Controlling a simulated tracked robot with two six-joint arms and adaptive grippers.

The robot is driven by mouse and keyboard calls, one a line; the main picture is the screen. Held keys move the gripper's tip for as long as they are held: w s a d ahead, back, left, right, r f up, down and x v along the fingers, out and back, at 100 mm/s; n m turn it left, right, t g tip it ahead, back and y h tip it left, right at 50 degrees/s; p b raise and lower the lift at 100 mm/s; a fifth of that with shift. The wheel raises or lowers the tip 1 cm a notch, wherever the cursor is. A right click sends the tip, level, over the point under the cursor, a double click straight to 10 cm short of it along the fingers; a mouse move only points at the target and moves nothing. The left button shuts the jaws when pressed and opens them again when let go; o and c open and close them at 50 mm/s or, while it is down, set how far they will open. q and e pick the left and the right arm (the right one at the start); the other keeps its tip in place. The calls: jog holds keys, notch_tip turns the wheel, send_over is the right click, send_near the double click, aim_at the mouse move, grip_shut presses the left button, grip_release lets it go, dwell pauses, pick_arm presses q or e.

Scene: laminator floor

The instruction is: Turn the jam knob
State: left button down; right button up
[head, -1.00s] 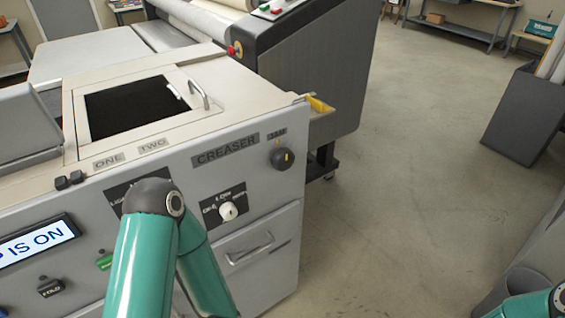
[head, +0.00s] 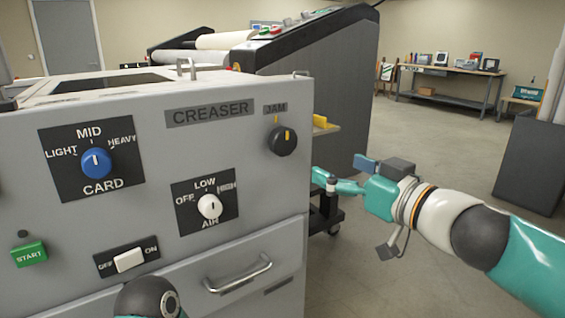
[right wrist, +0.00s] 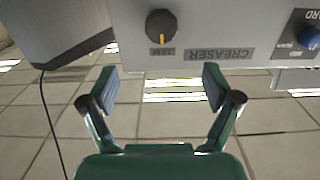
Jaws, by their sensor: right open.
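The jam knob (head: 283,141) is a dark round knob with a yellow pointer mark, on the creaser's grey front panel near its right edge, below the JAM label (head: 275,109). The pointer is about upright, towards the label. In the right wrist view, which is upside down, the knob (right wrist: 161,27) is at the top, beyond the fingers. My right gripper (head: 343,173) is to the right of the knob and a little lower, apart from it. In the right wrist view its fingers (right wrist: 159,86) are spread with nothing between them. My left gripper is out of view.
The AIR knob (head: 209,206), blue CARD knob (head: 96,163), white rocker switch (head: 129,260) and drawer handle (head: 238,273) are on the same panel. A yellow item (head: 322,121) sits on a side ledge right of the panel. Open floor lies to the right.

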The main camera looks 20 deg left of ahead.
aim_at(287, 139)
jog(key=p+x, duration=0.2)
jog(key=x, duration=0.3)
jog(key=p+x, duration=0.3)
jog(key=x, duration=0.2)
jog(key=r+p+x, duration=0.1)
jog(key=p+x, duration=0.1)
jog(key=x, duration=0.3)
jog(key=shift+a+p, duration=0.15)
jog(key=shift+p, duration=0.2)
jog(key=shift+p+x, duration=0.35)
jog(key=shift+x, duration=0.45)
jog(key=shift+f, duration=0.15)
jog(key=c, duration=1)
jog(key=shift+c, duration=0.6)
